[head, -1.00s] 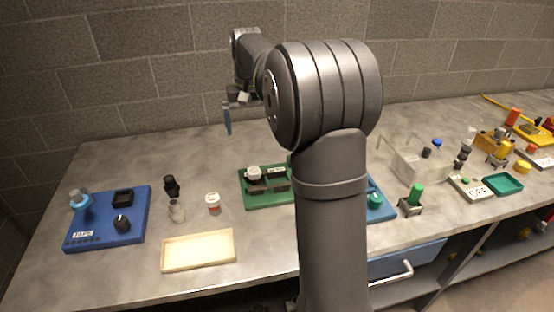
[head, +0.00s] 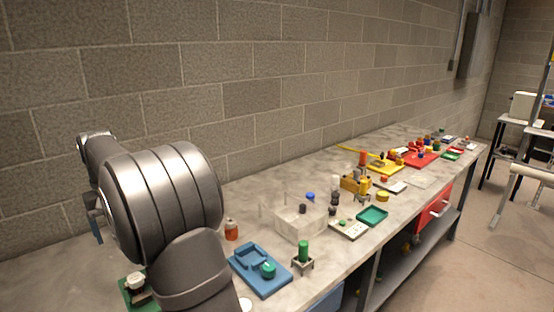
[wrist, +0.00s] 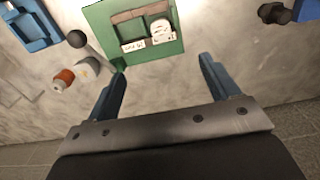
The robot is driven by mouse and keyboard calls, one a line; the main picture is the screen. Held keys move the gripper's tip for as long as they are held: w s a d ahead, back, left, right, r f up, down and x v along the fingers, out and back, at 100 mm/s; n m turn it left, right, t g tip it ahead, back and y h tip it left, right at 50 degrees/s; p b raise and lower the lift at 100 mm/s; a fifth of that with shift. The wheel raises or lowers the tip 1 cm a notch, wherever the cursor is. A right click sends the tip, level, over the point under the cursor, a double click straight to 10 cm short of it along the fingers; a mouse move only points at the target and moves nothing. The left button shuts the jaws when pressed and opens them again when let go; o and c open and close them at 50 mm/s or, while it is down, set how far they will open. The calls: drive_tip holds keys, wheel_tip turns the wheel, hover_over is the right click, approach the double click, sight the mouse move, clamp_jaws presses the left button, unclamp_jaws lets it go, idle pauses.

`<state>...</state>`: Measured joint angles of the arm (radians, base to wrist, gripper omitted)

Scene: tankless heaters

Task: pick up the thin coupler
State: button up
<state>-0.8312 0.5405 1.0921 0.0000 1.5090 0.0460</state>
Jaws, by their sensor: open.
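I cannot tell for certain which piece is the thin coupler. My gripper (wrist: 163,65) has its two blue fingers spread wide with nothing between them. In the wrist view a green tray (wrist: 98,28) lies beyond the fingertips, holding a white round-topped part (wrist: 161,32) in a dark recess. An orange-and-white bottle (wrist: 65,77) and a dark round part (wrist: 76,40) lie left of the fingers. Another dark part (wrist: 274,13) is at the upper right. In the head view my gripper (head: 97,226) is at the far left, and my arm partly hides the green tray (head: 126,292).
Right of my arm are an orange bottle (head: 231,231), a blue tray (head: 283,279) with a teal knob, a green cylinder (head: 303,250) on a stand, a clear box (head: 289,224) and a teal tray (head: 372,216). A block wall (head: 250,90) backs the bench.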

drive_tip(key=c, duration=0.3)
drive_tip(key=shift+c, duration=0.2)
drive_tip(key=f+m, duration=0.1)
drive_tip(key=f, duration=0.5)
drive_tip(key=f+m, duration=0.2)
drive_tip(key=f, duration=0.4)
drive_tip(key=shift+a, duration=0.2)
drive_tip(key=shift+s+d+f, duration=0.1)
drive_tip(key=shift+f, duration=1.3)
drive_tip(key=shift+s+d+f, duration=0.1)
drive_tip(key=shift+f, duration=1.3)
